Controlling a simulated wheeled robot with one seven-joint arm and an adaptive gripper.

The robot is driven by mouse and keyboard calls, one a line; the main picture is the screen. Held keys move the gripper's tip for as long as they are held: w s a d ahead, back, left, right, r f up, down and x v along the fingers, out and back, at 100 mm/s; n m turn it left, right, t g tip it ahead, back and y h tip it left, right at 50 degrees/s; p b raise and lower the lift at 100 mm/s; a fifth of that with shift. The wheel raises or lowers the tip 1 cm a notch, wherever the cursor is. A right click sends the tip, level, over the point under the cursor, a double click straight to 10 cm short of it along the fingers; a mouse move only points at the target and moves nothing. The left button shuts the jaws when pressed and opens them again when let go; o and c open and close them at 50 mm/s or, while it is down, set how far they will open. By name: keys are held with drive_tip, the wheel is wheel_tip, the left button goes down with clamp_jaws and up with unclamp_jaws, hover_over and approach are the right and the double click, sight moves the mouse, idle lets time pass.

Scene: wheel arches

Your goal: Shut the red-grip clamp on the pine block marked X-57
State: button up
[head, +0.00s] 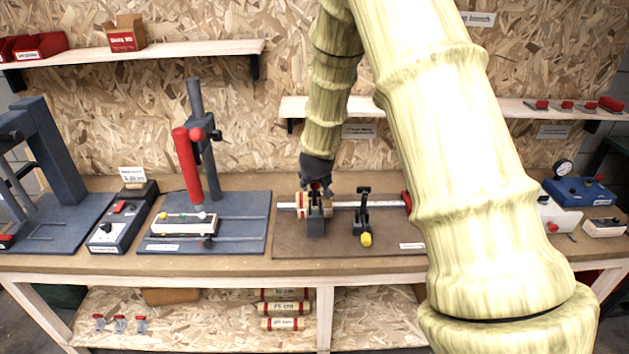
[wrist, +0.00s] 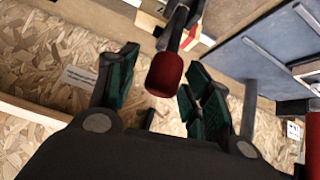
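My gripper (head: 317,184) is over a dark toggle clamp (head: 315,224) on the brown fixture board at the middle of the bench. In the wrist view my gripper (wrist: 160,92) is open, with its green-padded fingers apart. The clamp's red grip (wrist: 165,75) shows between and just beyond the fingers; I cannot tell whether they touch it. A pale wooden block with red marks (head: 302,208) is beside the clamp, partly hidden by it. Its marking cannot be read. Whether the clamp presses on the block is hidden.
A second dark clamp with a yellow tip (head: 364,215) stands to the right, along a metal rail (head: 345,205). A press with a red lever (head: 187,165) stands to the left. A shelf (head: 375,108) runs behind my gripper. My arm covers the bench's right part.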

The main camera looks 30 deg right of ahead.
drive_tip(key=v, duration=1.2)
idle(0.6)
